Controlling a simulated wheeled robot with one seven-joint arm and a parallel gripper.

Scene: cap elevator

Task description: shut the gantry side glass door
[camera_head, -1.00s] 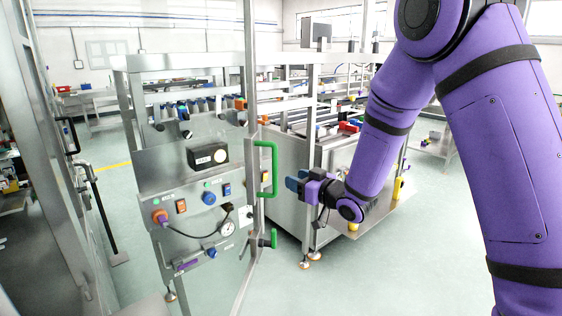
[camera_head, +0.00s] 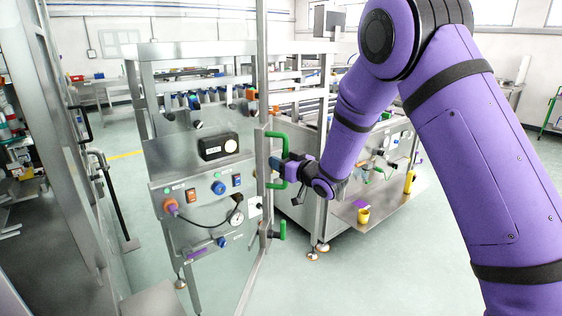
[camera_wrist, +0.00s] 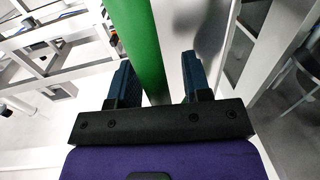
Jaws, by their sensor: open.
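The glass door's metal edge post (camera_head: 262,85) stands upright in the head view, with a green handle (camera_head: 277,137) on its right side. The clear pane itself is hard to make out. My gripper (camera_head: 277,167) is at the handle's lower half. In the wrist view, the green handle (camera_wrist: 143,45) runs between the two blue fingers of my gripper (camera_wrist: 160,80), nearer the left finger. The fingers are open, and a gap shows between the handle and the right finger. Contact with the left finger cannot be told. A metal door part (camera_wrist: 180,35) lies right of the handle.
A control panel (camera_head: 205,195) with switches and a gauge stands left of the handle. A smaller green-handled latch (camera_head: 277,232) sits below it. A metal workstation (camera_head: 335,225) stands behind my gripper. Floor (camera_head: 390,275) is clear at the lower right.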

